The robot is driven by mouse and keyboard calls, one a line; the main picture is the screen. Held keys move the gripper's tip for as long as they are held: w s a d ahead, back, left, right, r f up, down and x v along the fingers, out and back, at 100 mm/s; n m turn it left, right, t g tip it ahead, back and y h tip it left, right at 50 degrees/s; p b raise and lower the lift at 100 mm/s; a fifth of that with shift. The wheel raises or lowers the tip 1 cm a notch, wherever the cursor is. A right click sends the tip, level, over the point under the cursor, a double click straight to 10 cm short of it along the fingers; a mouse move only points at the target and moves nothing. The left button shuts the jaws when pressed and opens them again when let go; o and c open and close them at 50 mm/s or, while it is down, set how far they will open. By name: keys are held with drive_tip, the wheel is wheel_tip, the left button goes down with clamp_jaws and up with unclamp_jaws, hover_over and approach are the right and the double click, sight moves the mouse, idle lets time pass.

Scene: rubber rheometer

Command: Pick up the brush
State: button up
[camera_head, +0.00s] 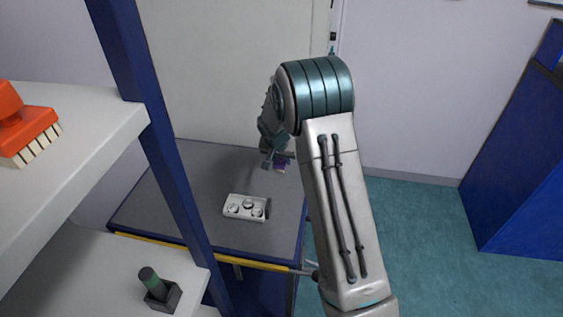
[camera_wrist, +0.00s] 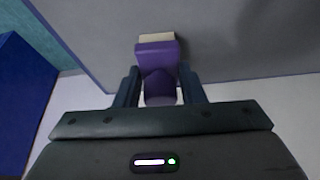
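A purple brush with a cream bristle block (camera_wrist: 157,52) is straight ahead of my gripper (camera_wrist: 159,78) in the wrist view. The dark fingers stand on either side of its purple handle, very close to it. I cannot tell whether they press on it. In the head view my gripper (camera_head: 270,161) is low over the far part of the grey table, and a bit of the purple brush (camera_head: 281,164) shows beside it. Whether the brush rests on the table is hard to tell. Another brush, orange with cream bristles (camera_head: 22,130), sits on the upper left shelf.
A white block with several round knobs (camera_head: 246,208) lies on the grey table (camera_head: 200,170). A dark green-topped item (camera_head: 160,290) stands on the lower shelf. A blue shelf post (camera_head: 160,120) rises left of the table. A blue cabinet (camera_head: 520,170) stands at the right.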

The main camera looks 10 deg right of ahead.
drive_tip(key=shift+c, duration=1.2)
drive_tip(key=shift+r, duration=0.15)
drive_tip(key=shift+r, duration=0.3)
drive_tip(key=r, duration=0.2)
drive_tip(key=d+r+b, duration=0.1)
drive_tip(key=shift+s+r, duration=0.25)
drive_tip(key=shift+r, duration=0.15)
drive_tip(key=s+d+r+b, duration=0.1)
drive_tip(key=s+d+r, duration=0.5)
drive_tip(key=d, duration=0.2)
drive_tip(key=shift+d+r, duration=0.2)
drive_tip(key=shift+d, duration=0.2)
drive_tip(key=shift+o, duration=0.7)
